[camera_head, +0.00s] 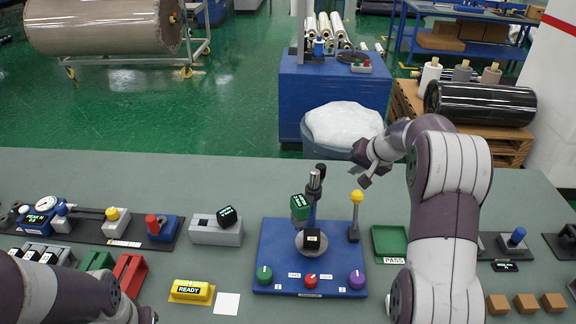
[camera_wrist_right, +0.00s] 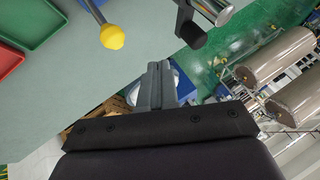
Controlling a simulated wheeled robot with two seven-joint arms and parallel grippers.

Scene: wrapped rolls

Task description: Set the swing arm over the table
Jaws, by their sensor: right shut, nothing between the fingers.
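A blue test stand (camera_head: 268,232) sits on the bench in front of me. A dark post (camera_head: 316,186) with a metal collar rises from it, and a green block with a lit display (camera_head: 299,207), apparently the swing arm's head, is at the post's left side. A round grey table (camera_head: 312,251) with a small black block on it is at the post's foot. My right gripper (camera_head: 361,175) is shut and empty above the yellow-knobbed lever (camera_head: 357,197), apart from the post. In the right wrist view its fingers (camera_wrist_right: 156,84) are together, near the yellow knob (camera_wrist_right: 112,36). My left gripper is out of frame.
Green, red and purple knobs line the stand's front. A green PASS tray (camera_head: 389,242) is at its right, a grey fixture (camera_head: 216,231) at its left. A yellow READY sign (camera_head: 192,291) and wooden blocks (camera_head: 526,303) lie near the front. The bench behind the stand is clear.

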